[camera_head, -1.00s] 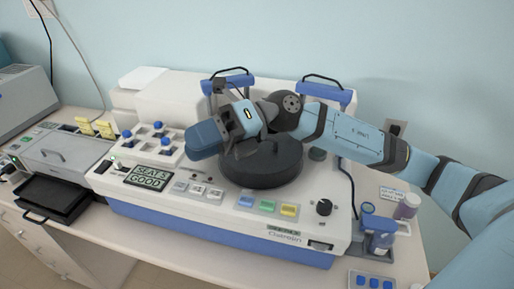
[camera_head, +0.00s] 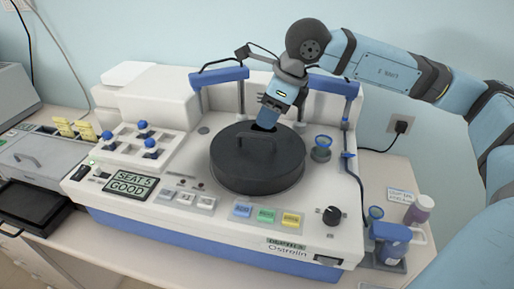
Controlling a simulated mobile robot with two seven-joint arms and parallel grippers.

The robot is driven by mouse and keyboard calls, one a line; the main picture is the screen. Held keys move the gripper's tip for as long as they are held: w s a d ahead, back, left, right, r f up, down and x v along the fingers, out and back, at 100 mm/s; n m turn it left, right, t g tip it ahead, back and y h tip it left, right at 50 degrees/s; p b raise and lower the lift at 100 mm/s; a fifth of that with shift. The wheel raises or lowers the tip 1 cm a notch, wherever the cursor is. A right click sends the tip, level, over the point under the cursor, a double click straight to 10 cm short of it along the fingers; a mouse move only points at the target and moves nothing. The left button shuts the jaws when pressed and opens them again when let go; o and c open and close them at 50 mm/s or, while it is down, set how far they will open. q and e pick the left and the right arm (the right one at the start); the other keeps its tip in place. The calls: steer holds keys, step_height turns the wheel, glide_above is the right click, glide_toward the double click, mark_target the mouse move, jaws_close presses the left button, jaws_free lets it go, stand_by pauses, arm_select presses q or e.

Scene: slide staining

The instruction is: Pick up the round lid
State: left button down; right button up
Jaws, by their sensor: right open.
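The round lid (camera_head: 250,178) is a flat black disc with a raised bar handle. It sits in the middle of the white and blue staining machine (camera_head: 150,212). My right gripper (camera_head: 265,122) comes in from above and points down at the back part of the lid, just behind the handle (camera_head: 256,137). It is open, and no object shows in it. The view does not show clearly whether its tips touch the lid. My left gripper is not in view.
Two blue brackets (camera_head: 219,76) on posts stand behind the lid. A small blue-topped cup (camera_head: 321,148) is right of the lid. Blue-knobbed valves (camera_head: 143,127) stand left. Buttons (camera_head: 266,215) and a black knob (camera_head: 332,215) line the front. Bottles (camera_head: 418,210) stand at the right.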

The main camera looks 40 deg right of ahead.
mark_target(256, 136)
steer(key=shift+x, duration=1)
steer(key=shift+w+a+f+p, duration=0.1)
steer(key=shift+a+f+p, duration=0.1)
steer(key=shift+f+p, duration=0.25)
steer(key=x, duration=0.4)
steer(key=shift+a+f+p, duration=0.1)
steer(key=shift+f+p, duration=0.1)
steer(key=shift+p, duration=0.15)
jaws_close()
